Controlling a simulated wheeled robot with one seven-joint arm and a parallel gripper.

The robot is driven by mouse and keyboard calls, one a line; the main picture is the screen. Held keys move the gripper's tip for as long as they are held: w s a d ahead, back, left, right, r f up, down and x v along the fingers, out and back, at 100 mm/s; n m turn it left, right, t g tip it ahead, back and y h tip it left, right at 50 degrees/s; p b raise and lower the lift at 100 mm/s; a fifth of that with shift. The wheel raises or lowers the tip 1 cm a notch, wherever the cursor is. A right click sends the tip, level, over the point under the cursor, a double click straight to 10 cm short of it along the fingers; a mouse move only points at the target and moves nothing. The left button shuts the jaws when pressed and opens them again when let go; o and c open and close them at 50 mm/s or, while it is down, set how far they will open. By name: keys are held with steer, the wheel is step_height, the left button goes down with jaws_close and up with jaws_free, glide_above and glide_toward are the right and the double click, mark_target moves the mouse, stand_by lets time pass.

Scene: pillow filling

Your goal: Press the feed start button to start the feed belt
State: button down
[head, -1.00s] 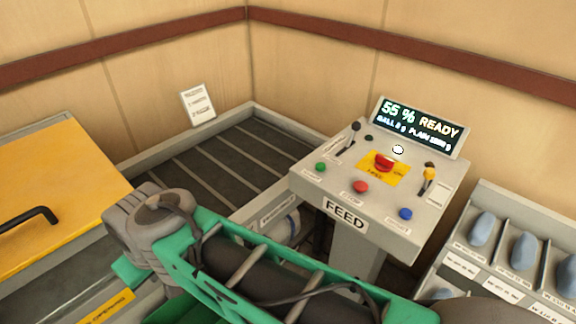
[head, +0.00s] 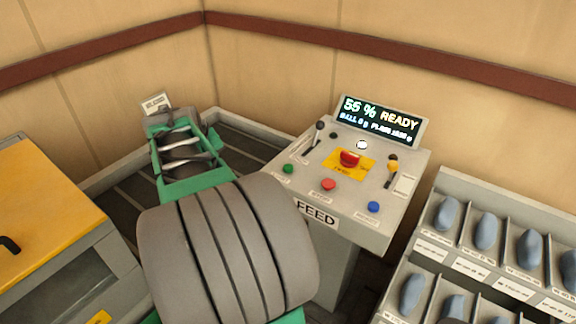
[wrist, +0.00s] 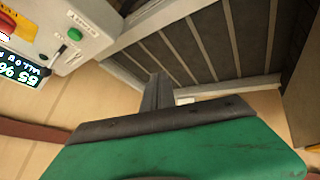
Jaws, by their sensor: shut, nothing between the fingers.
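The feed panel (head: 375,219) is a grey sloped console labelled FEED. A green button (head: 288,169) sits at its left edge, with a red button (head: 328,184) and a blue button (head: 373,207) to the right. The green button also shows in the wrist view (wrist: 74,34), up and left of my gripper (wrist: 157,92). My gripper is shut and empty, apart from the button and over the dark belt. In the head view my arm hides the fingertips. The screen (head: 379,122) reads 55 % READY.
A red emergency button (head: 349,158) on a yellow plate and two levers stand on the panel. The slatted belt (head: 133,187) lies behind my arm. A rack of blue-grey pieces (head: 487,231) stands right; a yellow lid (head: 40,215) is at left.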

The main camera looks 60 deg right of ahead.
steer(key=s+d+m+g+h, duration=0.2)
steer(key=s+d, duration=0.3)
steer(key=d, duration=0.7)
steer(key=m+g+h, duration=0.1)
steer(key=g, duration=0.1)
glide_above(287, 168)
steer(key=shift+s+f+p, duration=0.1)
steer(key=shift+f+p, duration=0.2)
steer(key=shift+a, duration=0.1)
step_height(287, 168, down, 9)
steer(key=b, duration=0.5)
steer(key=shift+r+b, duration=0.1)
steer(key=shift+b, duration=0.2)
steer(key=shift+f+b, duration=0.45)
